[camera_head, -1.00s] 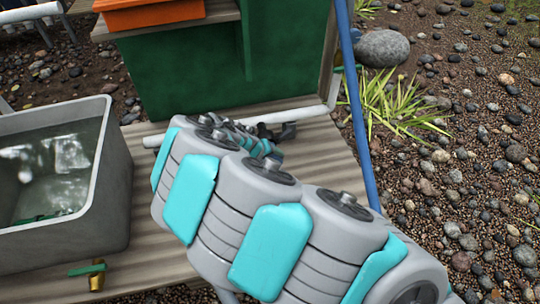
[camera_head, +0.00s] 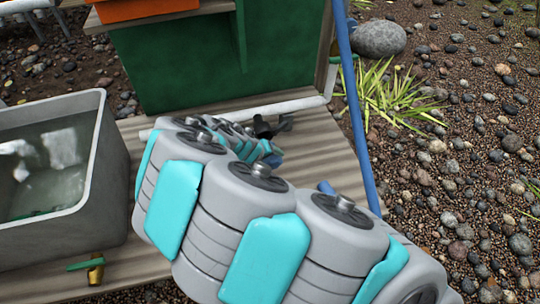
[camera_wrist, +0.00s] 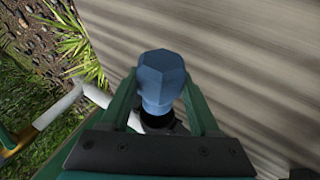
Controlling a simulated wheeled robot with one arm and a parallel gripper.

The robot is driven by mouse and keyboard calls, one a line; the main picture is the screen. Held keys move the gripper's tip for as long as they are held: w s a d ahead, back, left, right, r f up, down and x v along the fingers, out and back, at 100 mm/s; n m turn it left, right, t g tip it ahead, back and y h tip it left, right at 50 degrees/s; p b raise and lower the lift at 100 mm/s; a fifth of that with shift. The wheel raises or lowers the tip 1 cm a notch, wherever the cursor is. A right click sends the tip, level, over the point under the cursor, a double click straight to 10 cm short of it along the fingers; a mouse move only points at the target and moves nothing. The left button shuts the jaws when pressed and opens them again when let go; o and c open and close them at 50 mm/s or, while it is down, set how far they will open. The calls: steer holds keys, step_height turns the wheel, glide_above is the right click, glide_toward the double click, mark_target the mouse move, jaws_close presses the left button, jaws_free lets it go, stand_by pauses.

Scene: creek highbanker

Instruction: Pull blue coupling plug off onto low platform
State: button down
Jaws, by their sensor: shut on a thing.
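The blue coupling plug (camera_wrist: 162,80), a faceted cap with a narrower neck, sits between the two green fingers of my gripper (camera_wrist: 162,98) in the wrist view. The fingers are shut on it. A black ring and a whitish part show just below its neck; I cannot tell whether the plug still touches the coupling. In the head view my arm hides most of the gripper, and a small blue patch shows beside its end. The low platform (camera_head: 315,150) is ribbed, pale wood beneath the arm. A dark fitting (camera_head: 272,127) stands near the white pipe (camera_head: 295,107).
A grey tub of water (camera_head: 105,165) with a brass tap (camera_head: 96,270) stands at left. A green box (camera_head: 180,60) stands behind the platform. A blue pole (camera_head: 355,110) rises at the right edge, with grass and gravel beyond. The platform's right part is clear.

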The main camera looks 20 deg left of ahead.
steer(key=shift+r+p, duration=0.65)
steer(key=shift+r, duration=1.85)
